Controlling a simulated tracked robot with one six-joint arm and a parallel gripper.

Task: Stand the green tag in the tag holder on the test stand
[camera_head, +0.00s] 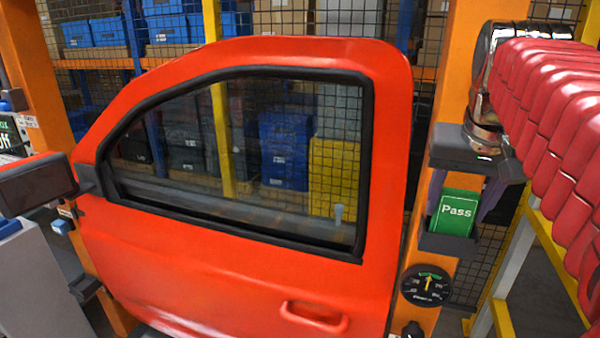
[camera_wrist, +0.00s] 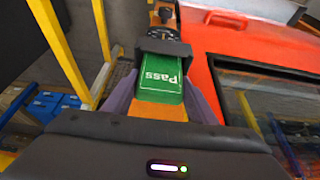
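The green tag (camera_head: 457,212), printed "Pass", stands upright in the dark tag holder (camera_head: 445,243) on the orange post of the test stand. In the wrist view the tag (camera_wrist: 158,80) shows upside down, its lower end in the holder (camera_wrist: 165,47). My gripper (camera_wrist: 160,85) reaches down from above, with a purple finger on each side of the tag. The finger inner faces lie close along the tag's side edges. Whether they touch or press on it I cannot tell.
A red car door (camera_head: 240,250) with a dark window stands just left of the post. A round gauge (camera_head: 427,285) sits below the holder. Yellow rails (camera_head: 555,260) are at the right. Mesh fencing and shelves with blue bins (camera_head: 285,150) stand behind.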

